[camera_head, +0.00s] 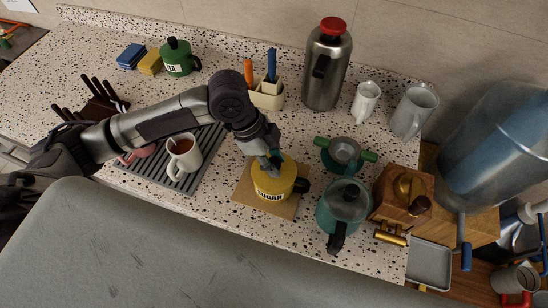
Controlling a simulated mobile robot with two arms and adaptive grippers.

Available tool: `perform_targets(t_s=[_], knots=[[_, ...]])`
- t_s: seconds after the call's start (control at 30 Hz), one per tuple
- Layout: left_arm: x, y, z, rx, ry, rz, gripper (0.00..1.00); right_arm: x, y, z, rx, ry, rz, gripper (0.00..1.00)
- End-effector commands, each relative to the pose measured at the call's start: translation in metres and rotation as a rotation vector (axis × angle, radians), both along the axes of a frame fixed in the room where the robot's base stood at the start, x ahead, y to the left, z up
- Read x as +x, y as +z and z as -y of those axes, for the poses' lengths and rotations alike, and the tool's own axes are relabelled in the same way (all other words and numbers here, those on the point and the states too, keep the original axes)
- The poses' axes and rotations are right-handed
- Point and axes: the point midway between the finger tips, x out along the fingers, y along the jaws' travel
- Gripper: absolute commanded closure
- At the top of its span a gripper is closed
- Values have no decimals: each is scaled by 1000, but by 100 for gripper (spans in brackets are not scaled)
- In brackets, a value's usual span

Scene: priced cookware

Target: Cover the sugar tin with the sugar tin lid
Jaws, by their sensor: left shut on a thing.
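The yellow sugar tin (273,190) stands on a brown square board on the counter, its SUGAR label facing the front and its dark handle to the right. My left gripper (273,163) reaches down from above to the top of the tin and is shut on the sugar tin lid (286,168), a yellow top that lines up with the tin. The fingers hide the lid's middle. I cannot tell whether the lid rests on the rim or is just above it. My right gripper is out of view.
A teal kettle (343,207) and a wooden grinder (401,192) stand close on the right. A teal dish with a metal strainer (346,150) is behind them. A mug of tea (183,160) stands on the ribbed mat to the left. A steel flask (325,75) is behind.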

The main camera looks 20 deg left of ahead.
Motion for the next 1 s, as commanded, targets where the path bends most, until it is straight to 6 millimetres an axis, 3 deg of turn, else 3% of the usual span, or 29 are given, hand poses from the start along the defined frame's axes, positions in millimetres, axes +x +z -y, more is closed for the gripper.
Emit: perform_targets(t_s=[0.27, 0.3, 0.43, 0.67, 0.87, 1.0], knots=[[0, -2, 0, 0, -1, -1, 100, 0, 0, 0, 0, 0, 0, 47], [0, -2, 0, 0, -1, -1, 64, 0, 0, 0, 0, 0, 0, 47], [0, -2, 0, 0, -1, -1, 42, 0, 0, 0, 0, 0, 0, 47], [0, -2, 0, 0, -1, 0, 40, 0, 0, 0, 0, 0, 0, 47], [0, -2, 0, 0, 0, 0, 8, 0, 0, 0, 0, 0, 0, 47], [0, -2, 0, 0, 0, 0, 6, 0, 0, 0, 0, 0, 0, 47]])
